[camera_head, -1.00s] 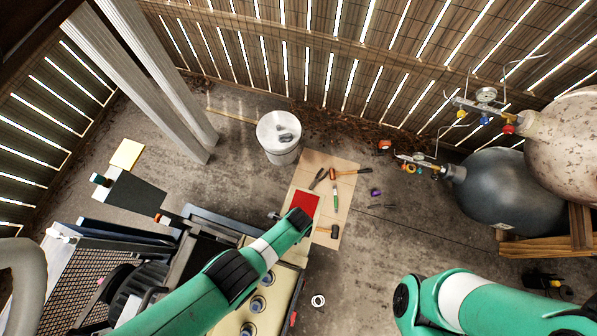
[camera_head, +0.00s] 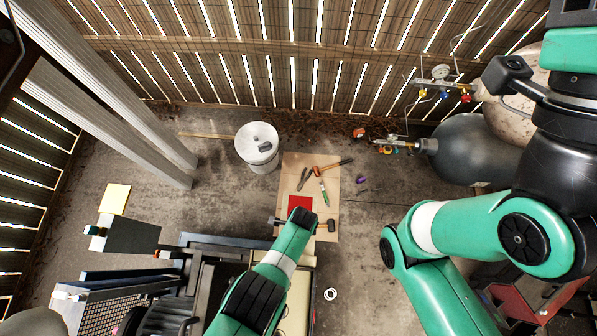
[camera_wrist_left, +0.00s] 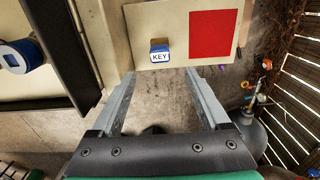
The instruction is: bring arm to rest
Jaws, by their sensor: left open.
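My left arm (camera_head: 262,285) comes in from the bottom left in the head view, its wrist beside the red square (camera_head: 300,203) on the tan board (camera_head: 322,172). In the left wrist view my left gripper (camera_wrist_left: 166,84) is open, with nothing between its fingers and concrete floor beyond. The red square (camera_wrist_left: 213,35) and a small block labelled KEY (camera_wrist_left: 159,52) lie beyond the fingertips. My right arm (camera_head: 470,230) bends at the right of the head view and runs out at the bottom. Its gripper is not visible.
Several hand tools, including a hammer (camera_head: 333,226), lie on the board. Machinery (camera_head: 215,270) fills the lower left. Floor around the board is mostly clear.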

